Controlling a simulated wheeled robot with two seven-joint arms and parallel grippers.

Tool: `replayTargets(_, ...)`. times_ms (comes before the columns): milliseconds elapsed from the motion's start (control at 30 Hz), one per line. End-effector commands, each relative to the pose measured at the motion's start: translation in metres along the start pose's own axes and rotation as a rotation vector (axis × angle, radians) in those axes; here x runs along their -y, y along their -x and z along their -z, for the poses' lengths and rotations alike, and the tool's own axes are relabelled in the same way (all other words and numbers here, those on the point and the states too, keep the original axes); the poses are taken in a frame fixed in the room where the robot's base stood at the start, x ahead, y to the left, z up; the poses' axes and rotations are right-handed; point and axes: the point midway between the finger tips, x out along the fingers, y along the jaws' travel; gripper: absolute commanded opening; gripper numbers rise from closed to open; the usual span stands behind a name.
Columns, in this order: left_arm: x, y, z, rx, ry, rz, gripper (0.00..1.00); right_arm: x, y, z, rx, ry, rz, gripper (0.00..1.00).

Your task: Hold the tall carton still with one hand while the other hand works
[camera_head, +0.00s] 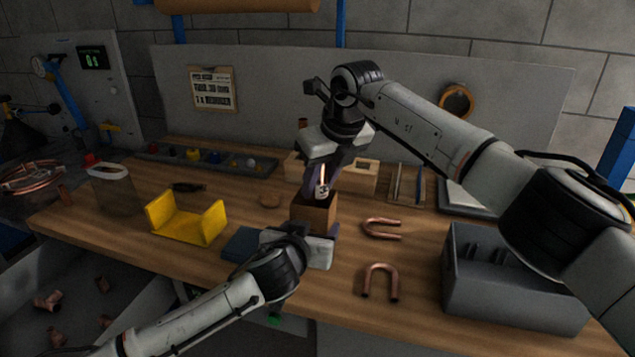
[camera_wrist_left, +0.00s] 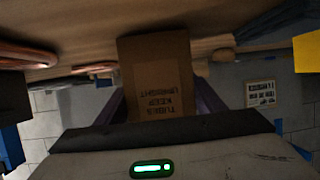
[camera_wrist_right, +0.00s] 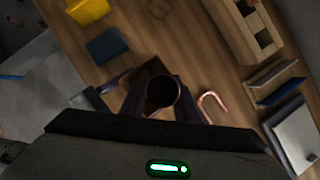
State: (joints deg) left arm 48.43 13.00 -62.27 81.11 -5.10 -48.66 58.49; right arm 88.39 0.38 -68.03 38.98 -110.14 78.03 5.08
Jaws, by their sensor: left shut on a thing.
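The tall carton (camera_head: 314,216) is a small open-topped brown box standing upright on the workbench. In the left wrist view its printed side (camera_wrist_left: 156,78) faces my left gripper (camera_wrist_left: 158,104), whose purple fingers are on either side of it. My left gripper (camera_head: 316,231) is shut on the carton from the front. My right gripper (camera_head: 322,184) points down right above the carton and is shut on a copper tube (camera_head: 322,173). In the right wrist view the tube shows end-on as a dark round mouth (camera_wrist_right: 162,91). I cannot tell whether its lower end is inside the carton.
Two U-shaped copper bends (camera_head: 382,229) (camera_head: 380,281) lie right of the carton. A grey bin (camera_head: 500,295) stands at the right front. A yellow bracket (camera_head: 186,220) and a dark blue block (camera_head: 243,243) are to the left. A wooden block holder (camera_head: 358,176) stands behind.

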Motion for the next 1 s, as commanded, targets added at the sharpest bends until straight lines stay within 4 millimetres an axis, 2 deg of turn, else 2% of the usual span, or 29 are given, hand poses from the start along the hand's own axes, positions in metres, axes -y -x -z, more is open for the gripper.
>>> replayTargets(33,0.006,-0.001,-0.005,0.010,0.004,0.013,0.40,0.013,-0.003,0.005,-0.011,-0.013,0.022,0.47)
replayTargets(300,0.008,-0.002,-0.007,0.014,0.004,0.017,0.40,0.013,-0.004,0.007,-0.016,-0.013,0.022,0.48)
replayTargets(433,0.009,-0.002,-0.008,0.015,0.003,0.018,0.40,0.013,0.004,0.006,-0.014,-0.013,0.022,0.48)
replayTargets(567,0.008,-0.002,-0.008,0.015,0.002,0.018,0.40,0.011,0.028,0.004,-0.008,-0.010,0.019,0.48)
replayTargets(800,0.006,-0.002,-0.009,0.016,-0.001,0.014,0.40,0.004,0.082,0.001,0.000,-0.003,0.010,0.48)
replayTargets(1000,0.005,-0.002,-0.009,0.016,-0.001,0.012,0.40,0.001,0.111,0.001,0.001,0.000,0.005,0.48)
